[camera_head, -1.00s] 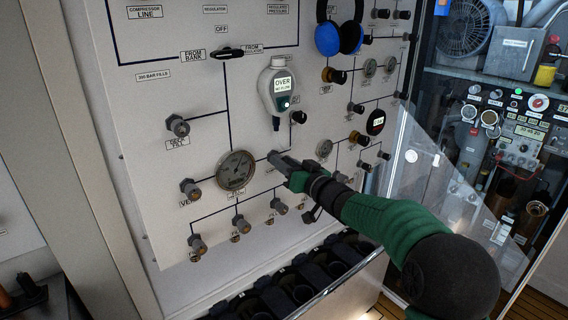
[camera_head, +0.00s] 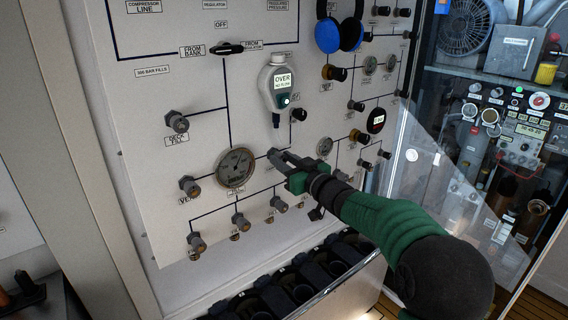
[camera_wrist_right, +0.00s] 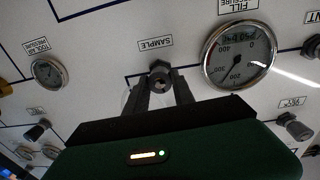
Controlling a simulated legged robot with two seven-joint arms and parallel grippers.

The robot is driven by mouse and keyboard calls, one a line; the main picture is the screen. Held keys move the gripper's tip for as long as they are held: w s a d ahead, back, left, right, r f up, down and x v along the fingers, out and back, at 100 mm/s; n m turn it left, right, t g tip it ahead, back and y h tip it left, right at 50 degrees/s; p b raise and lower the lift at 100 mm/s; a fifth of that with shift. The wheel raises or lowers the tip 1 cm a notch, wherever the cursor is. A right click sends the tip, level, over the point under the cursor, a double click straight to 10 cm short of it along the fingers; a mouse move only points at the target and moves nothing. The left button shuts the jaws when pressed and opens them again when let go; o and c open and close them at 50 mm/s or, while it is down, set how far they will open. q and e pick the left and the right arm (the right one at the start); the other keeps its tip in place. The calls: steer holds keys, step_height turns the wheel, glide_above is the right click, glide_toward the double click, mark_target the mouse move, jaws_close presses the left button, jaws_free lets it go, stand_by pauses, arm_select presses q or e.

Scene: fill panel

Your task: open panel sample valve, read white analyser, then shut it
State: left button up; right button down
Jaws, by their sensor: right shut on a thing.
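The sample valve knob (camera_wrist_right: 160,75) is a small dark knob below its upside-down SAMPLE label in the right wrist view. My right gripper (camera_head: 277,157) is at the panel in the head view, its two fingers shut on that knob, hiding most of it there. The white analyser (camera_head: 266,92) hangs on the panel above the gripper. Its lit display (camera_head: 283,83) reads OVER, with a smaller line below that looks like NO FLOW. My left gripper is not in view.
A round fill pressure gauge (camera_head: 235,168) sits just left of the gripper; it also shows in the wrist view (camera_wrist_right: 238,57). Blue ear defenders (camera_head: 328,37) hang above. Several other valve knobs surround it. A rack of dark slots (camera_head: 300,282) stands below the panel.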

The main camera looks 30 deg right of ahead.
steer(key=n+b, duration=0.2)
steer(key=n, duration=0.2)
steer(key=n+b, duration=0.2)
steer(key=n, duration=0.2)
steer(key=n+b, duration=0.2)
steer(key=n, duration=0.3)
steer(key=shift+a+f+y+b, duration=0.1)
steer(key=shift+f+y+b, duration=0.2)
steer(key=shift+f+b, duration=0.1)
steer(key=c, duration=1.3)
jaws_free()
steer(key=shift+c, duration=0.2)
steer(key=shift+o, duration=1.3)
steer(key=shift+r, duration=0.1)
steer(key=s+d+f, duration=0.1)
steer(key=s, duration=1.5)
steer(key=shift+s+d, duration=0.15)
steer(key=shift+s, duration=0.2)
